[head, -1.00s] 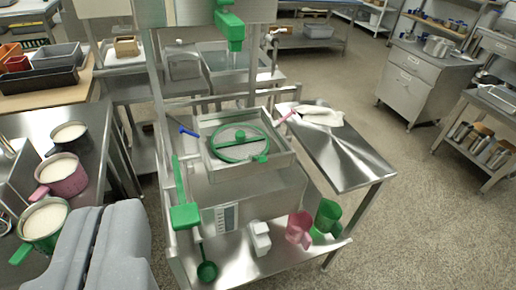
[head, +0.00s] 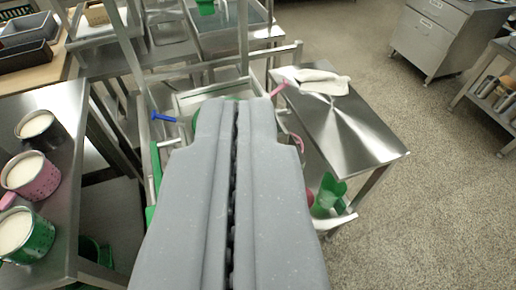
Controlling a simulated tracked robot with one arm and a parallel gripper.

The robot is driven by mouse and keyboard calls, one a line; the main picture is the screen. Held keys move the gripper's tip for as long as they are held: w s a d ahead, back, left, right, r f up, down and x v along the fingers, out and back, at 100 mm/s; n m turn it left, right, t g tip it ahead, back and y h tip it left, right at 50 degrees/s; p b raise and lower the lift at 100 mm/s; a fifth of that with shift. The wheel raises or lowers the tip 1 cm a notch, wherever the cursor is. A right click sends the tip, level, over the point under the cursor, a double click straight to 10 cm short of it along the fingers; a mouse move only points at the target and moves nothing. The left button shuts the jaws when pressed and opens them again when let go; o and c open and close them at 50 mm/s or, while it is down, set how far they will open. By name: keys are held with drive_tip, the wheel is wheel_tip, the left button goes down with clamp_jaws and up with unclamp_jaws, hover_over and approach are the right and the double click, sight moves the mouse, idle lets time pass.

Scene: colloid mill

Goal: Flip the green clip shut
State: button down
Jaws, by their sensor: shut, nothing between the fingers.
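My gripper (head: 236,108) fills the middle of the head view. Its two grey fingers lie together, shut and empty, pointing away over the mill. The mill's square metal tray (head: 187,101) shows around the fingertips. The fingers hide nearly all of the green ring in the tray and the small green part on its near edge. I cannot see the green clip clearly, nor tell whether the gripper touches it. A blue handle (head: 163,117) sticks out at the tray's left, and a pink handle (head: 277,90) at its right.
A steel side table (head: 345,135) with a white cloth (head: 318,78) stands right of the mill. A green jug (head: 328,195) sits low beside it. At left, a bench holds a dark pot (head: 40,130), a pink pot (head: 32,177) and a green pot (head: 27,235). Floor is open at right.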

drive_tip(key=w+d+f+m+g+y+p, duration=0.1)
drive_tip(key=w+f+m+p, duration=0.3)
drive_tip(key=f, duration=0.4)
drive_tip(key=w+d+f+m+g+y+p, duration=0.1)
drive_tip(key=w+f+m+g+p, duration=0.1)
drive_tip(key=w+f+m+p, duration=0.3)
drive_tip(key=w+d+f+m+g+y+p, duration=0.1)
drive_tip(key=w+f+m+p, duration=0.3)
drive_tip(key=f+p, duration=0.4)
wheel_tip(320, 180, down, 4)
drive_tip(key=shift+w+d+r+m+g, duration=0.1)
drive_tip(key=shift+w+d+m+g, duration=0.2)
drive_tip(key=shift+d+m+g, duration=0.3)
drive_tip(key=shift+a, duration=0.1)
drive_tip(key=b+x, duration=0.2)
drive_tip(key=x, duration=1.2)
drive_tip(key=shift+a, duration=0.15)
drive_tip(key=shift+b, duration=0.3)
